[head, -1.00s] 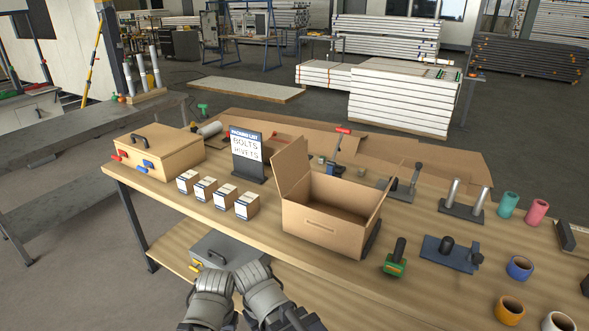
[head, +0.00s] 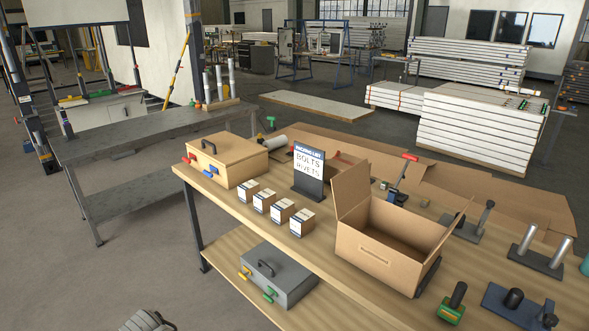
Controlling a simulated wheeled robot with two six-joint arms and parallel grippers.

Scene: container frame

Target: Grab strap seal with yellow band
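I cannot make out a strap seal for certain. A grey rounded part, probably my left gripper (head: 148,321), shows at the bottom edge, far from these things. Its fingers are cut off by the frame, so its state is hidden. My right gripper is out of view.
The wooden workbench (head: 335,262) holds a wooden case (head: 228,160), small cartons, a packing list sign (head: 308,174) and an open cardboard box (head: 374,255). A grey bench (head: 160,125) stands behind left.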

